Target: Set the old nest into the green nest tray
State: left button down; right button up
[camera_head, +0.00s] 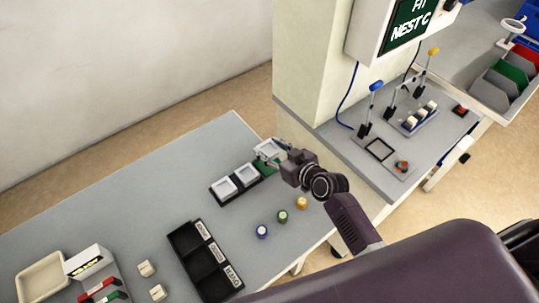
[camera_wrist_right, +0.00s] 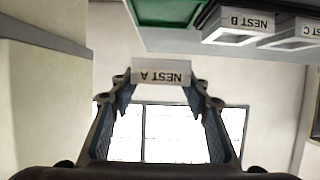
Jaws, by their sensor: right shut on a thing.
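My right gripper (camera_head: 272,150) is shut on a pale nest (camera_head: 267,147) near the table's far edge. In the right wrist view the fingers (camera_wrist_right: 160,95) hold this nest by both sides, and its label reads NEST A (camera_wrist_right: 161,73), upside down. The green nest tray (camera_head: 264,168) shows partly just below the held nest, the rest hidden by nest and gripper. In the right wrist view the green tray (camera_wrist_right: 165,12) is at the top edge, apart from the nest. My left gripper is not in view.
Beside the green tray, a black holder has two pale nests (camera_head: 222,187) (camera_head: 247,174), labelled NEST B (camera_wrist_right: 248,22) and NEST C (camera_wrist_right: 308,30). Three round coloured pieces (camera_head: 282,215) stand in front. A black compartment tray (camera_head: 190,240) lies nearer. A pillar (camera_head: 310,70) rises behind right.

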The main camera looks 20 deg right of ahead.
aim_at(274, 158)
jog(key=shift+f+b, duration=0.3)
jog(key=shift+f, duration=1.25)
jog(key=shift+f+b, duration=0.6)
jog(key=shift+s, duration=0.1)
